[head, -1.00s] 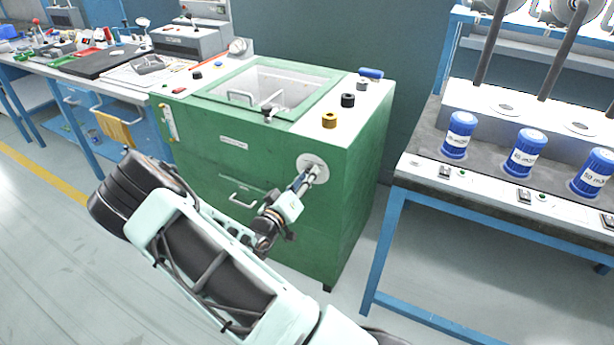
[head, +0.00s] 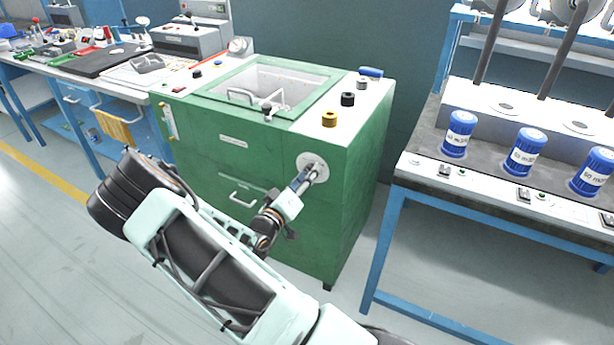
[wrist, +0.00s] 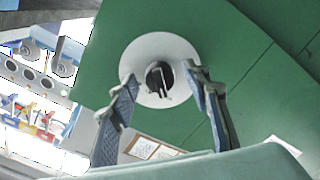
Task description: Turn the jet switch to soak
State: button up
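The jet switch (wrist: 159,78) is a dark knob on a round pale plate (wrist: 150,52) on the front of the green cabinet (head: 245,180). In the wrist view the knob sits between my two fingers, beyond their tips. My gripper (wrist: 159,85) is open, with one blue-grey finger to each side of the knob; I cannot tell whether either touches it. In the head view my gripper (head: 306,176) is in front of the plate (head: 318,160) and hides the knob. No position marks can be read on the plate.
The cabinet top has a clear-lidded tub (head: 262,85), a yellow knob (head: 329,119) and a black knob (head: 348,100). A drawer-style handle (head: 243,199) is on the front, left of my gripper. A bench with blue jars (head: 459,134) stands to the right. The floor in front is clear.

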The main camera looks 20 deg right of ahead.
jog(key=v, duration=1.2)
jog(key=shift+r, duration=0.1)
